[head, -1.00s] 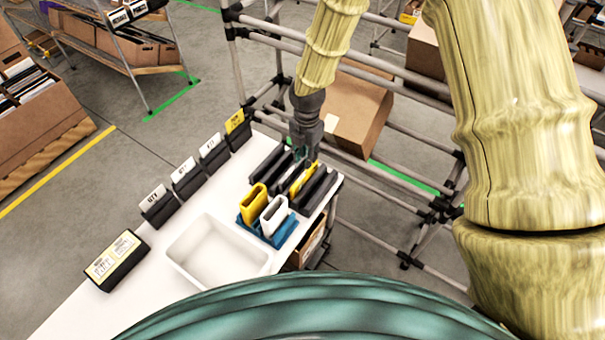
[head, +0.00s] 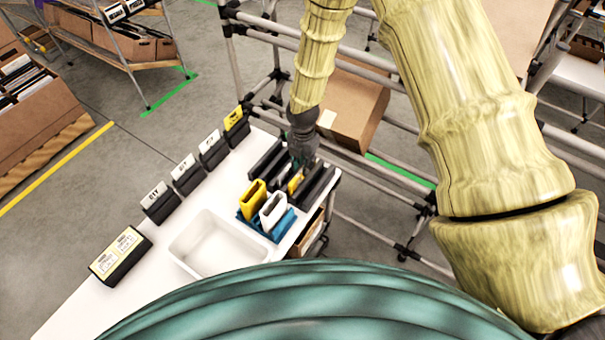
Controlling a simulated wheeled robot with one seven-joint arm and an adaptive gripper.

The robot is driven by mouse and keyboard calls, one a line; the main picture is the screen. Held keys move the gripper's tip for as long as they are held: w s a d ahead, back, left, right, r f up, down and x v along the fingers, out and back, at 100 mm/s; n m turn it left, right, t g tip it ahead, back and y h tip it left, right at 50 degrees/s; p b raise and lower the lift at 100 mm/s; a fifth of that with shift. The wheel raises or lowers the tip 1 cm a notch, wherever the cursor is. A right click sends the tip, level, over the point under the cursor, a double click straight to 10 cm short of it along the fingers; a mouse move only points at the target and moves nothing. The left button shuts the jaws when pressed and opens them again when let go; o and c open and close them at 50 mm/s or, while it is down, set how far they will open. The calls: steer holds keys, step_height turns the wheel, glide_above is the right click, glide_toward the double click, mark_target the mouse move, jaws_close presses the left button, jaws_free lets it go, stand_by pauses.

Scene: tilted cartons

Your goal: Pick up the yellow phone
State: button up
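The yellow phone (head: 296,183) is a thin yellow slab standing on edge between the black slots of a dark rack (head: 317,188) at the table's far right. My gripper (head: 298,167) points down over the rack, right at the phone's far part, and hides some of it. The fingertips are small and dark, so I cannot tell whether they are open, shut or touching the phone. A yellow hollow case (head: 253,199) and a white hollow case (head: 272,210) stand in a blue holder (head: 262,228) just in front of the rack.
An empty white bin (head: 205,245) sits on the white table (head: 130,300), left of the blue holder. Several black label stands (head: 187,175) line the left edge, with a black labelled box (head: 120,257) nearer. A pipe rack and a carton (head: 352,110) stand behind.

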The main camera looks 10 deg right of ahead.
steer(key=shift+f+p, duration=0.75)
steer(key=shift+f, duration=1.1)
steer(key=shift+c, duration=0.2)
jaws_close()
